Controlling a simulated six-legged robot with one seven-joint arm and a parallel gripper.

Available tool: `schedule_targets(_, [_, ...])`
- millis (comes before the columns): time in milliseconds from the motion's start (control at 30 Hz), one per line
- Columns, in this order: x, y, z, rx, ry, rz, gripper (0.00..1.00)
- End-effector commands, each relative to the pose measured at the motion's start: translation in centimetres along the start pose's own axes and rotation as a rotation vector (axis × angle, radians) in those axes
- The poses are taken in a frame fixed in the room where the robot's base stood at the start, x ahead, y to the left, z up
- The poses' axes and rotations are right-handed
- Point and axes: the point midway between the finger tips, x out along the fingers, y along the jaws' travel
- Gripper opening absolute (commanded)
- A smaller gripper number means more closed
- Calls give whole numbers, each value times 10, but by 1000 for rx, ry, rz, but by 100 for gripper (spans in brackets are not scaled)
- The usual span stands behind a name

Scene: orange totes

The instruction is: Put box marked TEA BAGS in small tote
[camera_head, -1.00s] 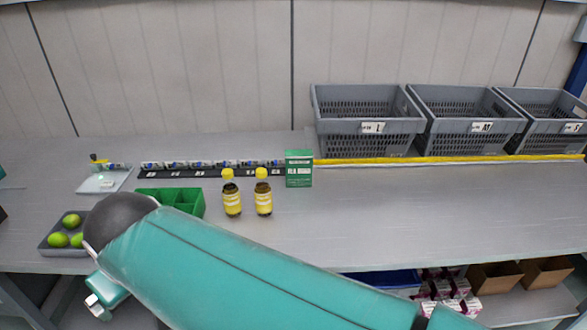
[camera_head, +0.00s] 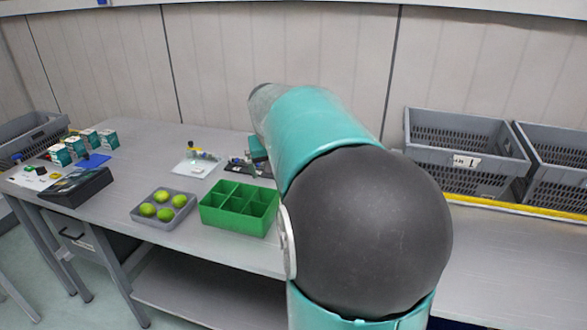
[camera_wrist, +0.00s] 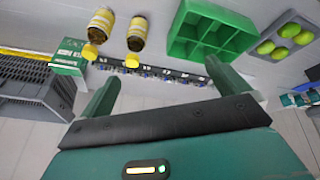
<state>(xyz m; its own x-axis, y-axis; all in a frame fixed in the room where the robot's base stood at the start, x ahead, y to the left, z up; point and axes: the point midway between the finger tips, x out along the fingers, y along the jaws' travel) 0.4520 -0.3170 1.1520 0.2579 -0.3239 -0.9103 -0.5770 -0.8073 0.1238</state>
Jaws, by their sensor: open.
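A green box (camera_wrist: 67,58) with white, upside-down lettering stands at the left of the wrist view, near a grey tote. It looks like the tea bags box, but its print is hard to read. My gripper (camera_wrist: 166,92) is open and empty, its fingers spread apart, with the box beyond and left of its left finger. In the head view my arm hides the box and most of my gripper. The small tote cannot be made out.
Two yellow-capped bottles (camera_wrist: 99,25) (camera_wrist: 137,33) stand close to the box. A green divided tray (camera_head: 212,214) and a grey tray of limes (camera_head: 140,211) lie left of my arm. A yellow strip (camera_head: 520,208) runs before the totes. Cartons (camera_head: 60,155) stand far left.

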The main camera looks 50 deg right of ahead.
Motion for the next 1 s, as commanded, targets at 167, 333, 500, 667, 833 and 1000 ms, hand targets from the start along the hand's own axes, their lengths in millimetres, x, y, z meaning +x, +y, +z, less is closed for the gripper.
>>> schedule_targets(167, [58, 108, -38, 171, -33, 38, 100])
schedule_targets(333, [105, 218, -45, 333, -46, 60, 100])
schedule_targets(500, [134, 298, -33, 452, -48, 72, 100])
schedule_targets(667, [145, 322, -27, 489, -48, 75, 100])
schedule_targets(833, [169, 324, -25, 489, -51, 74, 100])
schedule_targets(1000, [202, 325, -23, 489, -50, 73, 100])
